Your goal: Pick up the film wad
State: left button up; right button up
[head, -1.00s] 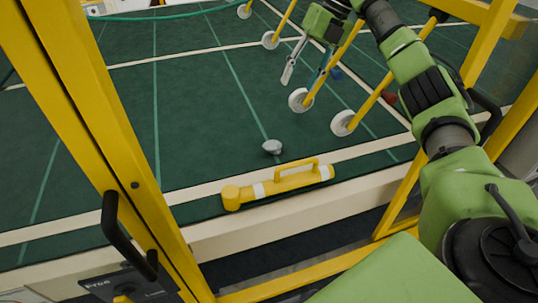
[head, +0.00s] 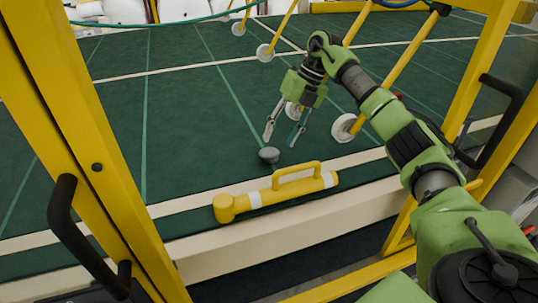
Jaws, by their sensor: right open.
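The film wad (head: 269,155) is a small grey lump on the dark green floor, near the middle of the head view. It lies just behind a yellow tool with a handle. My right gripper (head: 281,138) points down with its fingers spread and nothing between them. Its fingertips are just above and behind the wad in the picture, slightly to the right. Whether a finger touches the wad I cannot tell. My left gripper is not in view.
The yellow handled tool (head: 275,192) lies along the pale edge strip in front of the wad. Yellow frame posts (head: 75,130) stand at left and right. The green floor left of the wad is clear.

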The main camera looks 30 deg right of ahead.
aim_at(273, 148)
jog(key=x, duration=0.2)
jog(key=p+x, duration=0.1)
jog(key=x, duration=0.2)
jog(key=shift+w+a+f, duration=0.15)
jog(key=shift+w+f, duration=0.1)
jog(key=shift+w, duration=0.1)
jog(key=c, duration=0.6)
